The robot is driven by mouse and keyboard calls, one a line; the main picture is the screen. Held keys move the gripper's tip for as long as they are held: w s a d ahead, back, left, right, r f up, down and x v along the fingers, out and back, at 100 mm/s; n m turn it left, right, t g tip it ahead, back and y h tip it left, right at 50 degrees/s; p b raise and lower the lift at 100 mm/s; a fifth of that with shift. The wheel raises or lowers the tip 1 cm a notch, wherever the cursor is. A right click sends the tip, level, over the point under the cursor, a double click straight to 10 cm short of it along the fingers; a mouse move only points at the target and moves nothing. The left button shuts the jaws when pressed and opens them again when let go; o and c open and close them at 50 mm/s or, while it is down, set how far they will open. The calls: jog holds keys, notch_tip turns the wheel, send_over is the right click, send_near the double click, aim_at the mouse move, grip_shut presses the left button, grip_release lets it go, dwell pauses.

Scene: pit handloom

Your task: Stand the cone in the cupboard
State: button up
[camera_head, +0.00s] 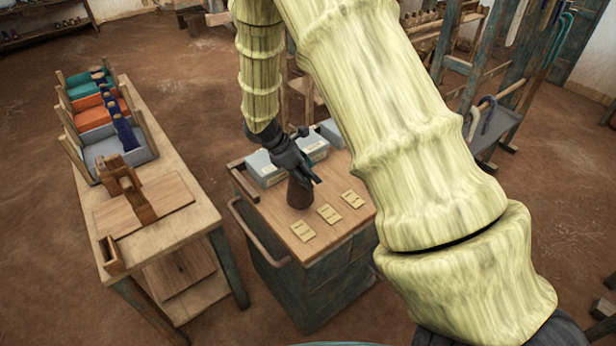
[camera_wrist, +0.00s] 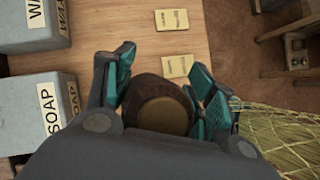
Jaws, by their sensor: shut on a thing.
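A dark brown cone (camera_head: 299,192) is upright at the top of a small cupboard with a wooden top (camera_head: 275,207). My gripper (camera_head: 301,170) is above the cone and shut on its upper part. In the wrist view the cone (camera_wrist: 160,106) sits between the two teal-padded fingers of my gripper (camera_wrist: 165,92). I cannot tell whether the cone's base touches the wooden top. The inside of the cupboard is hidden; its dark teal front (camera_head: 318,285) faces me.
Grey boxes stand at the back of the top, one labelled SOAP (camera_wrist: 30,112). Several yellow cards (camera_head: 329,213) lie along the front. A wooden table (camera_head: 165,240) with coloured trays stands left. My arm hides much of the right side.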

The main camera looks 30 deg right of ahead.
jog(key=shift+d+f+p, duration=0.1)
jog(key=shift+f+p, duration=0.8)
jog(key=shift+f, duration=0.85)
jog(key=o, duration=1.5)
jog(key=shift+f, duration=0.1)
